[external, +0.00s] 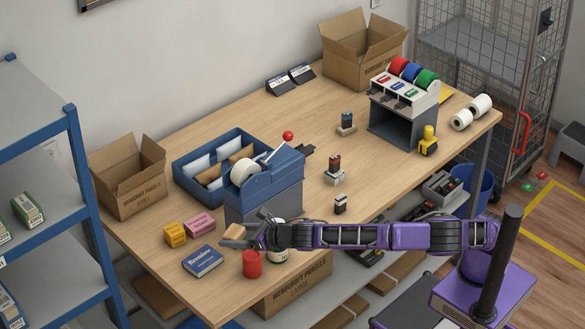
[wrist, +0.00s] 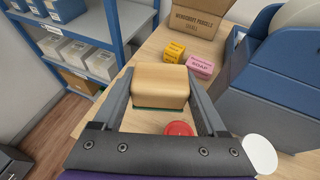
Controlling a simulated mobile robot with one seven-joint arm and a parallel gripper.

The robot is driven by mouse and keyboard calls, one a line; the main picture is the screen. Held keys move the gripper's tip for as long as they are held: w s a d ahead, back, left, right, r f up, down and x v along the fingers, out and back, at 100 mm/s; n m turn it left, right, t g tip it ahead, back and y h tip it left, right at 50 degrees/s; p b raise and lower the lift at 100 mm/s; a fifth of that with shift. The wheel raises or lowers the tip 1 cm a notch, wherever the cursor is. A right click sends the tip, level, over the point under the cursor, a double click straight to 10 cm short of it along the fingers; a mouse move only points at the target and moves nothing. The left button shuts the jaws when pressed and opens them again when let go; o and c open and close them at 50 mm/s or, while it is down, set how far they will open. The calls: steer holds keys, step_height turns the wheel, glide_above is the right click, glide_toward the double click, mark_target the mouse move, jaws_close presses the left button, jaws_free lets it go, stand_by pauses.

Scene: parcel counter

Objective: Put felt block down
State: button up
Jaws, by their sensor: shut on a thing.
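The felt block (wrist: 160,86) has a tan wooden-looking body and a dark green underside. In the wrist view it sits between the two fingers of my gripper (wrist: 162,92), which is shut on it. In the external view the felt block (external: 234,231) is at the tip of my gripper (external: 243,235), over the front left part of the wooden table (external: 140,238). Whether its underside touches the table cannot be told.
A red cylinder (external: 252,264) stands just in front of my gripper. A blue book (external: 203,260), a yellow box (external: 175,235) and a pink soap box (external: 200,223) lie to the left. A blue tape dispenser (external: 262,190) stands behind. A blue shelf (external: 75,170) is at the far left.

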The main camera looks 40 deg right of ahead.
glide_above(229, 290)
steer(key=f, duration=0.1)
steer(key=shift+n, duration=0.3)
step_height(229, 290, down, 10)
steer(key=shift+d+r+b, duration=0.1)
steer(key=shift+r+b, duration=0.15)
steer(key=shift+b, duration=0.35)
steer(key=shift+y, duration=0.4)
steer(key=shift+f, duration=2.35)
steer(key=shift+f+b, duration=0.1)
steer(key=shift+b, duration=0.2)
